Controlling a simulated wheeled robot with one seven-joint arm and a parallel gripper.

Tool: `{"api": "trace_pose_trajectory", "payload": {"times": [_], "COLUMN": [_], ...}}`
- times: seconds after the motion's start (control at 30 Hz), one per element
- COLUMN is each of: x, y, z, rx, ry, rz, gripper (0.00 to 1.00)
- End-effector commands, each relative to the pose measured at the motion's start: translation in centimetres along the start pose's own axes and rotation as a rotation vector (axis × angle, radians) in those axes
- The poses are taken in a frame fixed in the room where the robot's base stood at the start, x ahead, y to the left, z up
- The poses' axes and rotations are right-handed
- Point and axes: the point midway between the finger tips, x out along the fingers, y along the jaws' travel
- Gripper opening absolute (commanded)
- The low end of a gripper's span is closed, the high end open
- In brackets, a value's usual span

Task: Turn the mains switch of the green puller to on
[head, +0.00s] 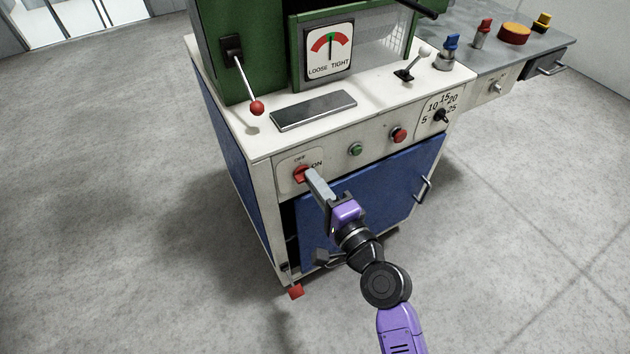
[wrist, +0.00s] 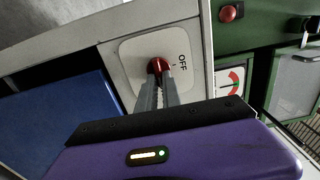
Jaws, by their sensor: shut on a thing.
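The green puller (head: 271,55) has a white front panel and blue doors below. Its mains switch (head: 301,174) is a red rotary knob on a light plate, with OFF printed above it and ON to its right. My gripper (head: 311,173) reaches the knob from the front, its fingers shut on it. In the wrist view the red knob (wrist: 158,64) sits between the fingertips of my gripper (wrist: 160,76), with OFF beside it. The fingers hide part of the knob, so I cannot tell its exact setting.
On the panel are a green button (head: 356,149), a red button (head: 398,135) and a numbered dial (head: 440,115). A red-knobbed lever (head: 256,107) stands above. A grey bench (head: 490,60) adjoins at right. The floor (head: 120,180) at left is clear.

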Motion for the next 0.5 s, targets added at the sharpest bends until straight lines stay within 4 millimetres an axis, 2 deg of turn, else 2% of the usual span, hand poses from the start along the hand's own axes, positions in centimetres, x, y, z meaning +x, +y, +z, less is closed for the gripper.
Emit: {"api": "trace_pose_trajectory", "payload": {"times": [0.2, 0.23, 0.33, 0.5], "x": [-0.09, -0.09, -0.08, -0.04], "y": [0.21, 0.21, 0.20, 0.11], "z": [-0.08, -0.08, -0.07, -0.04], "rx": [0.004, 0.004, 0.003, 0.002], "ry": [0.002, 0.002, 0.001, 0.001], "rz": [0.003, 0.003, 0.003, 0.002], "gripper": [0.00, 0.11, 0.31, 0.31]}}
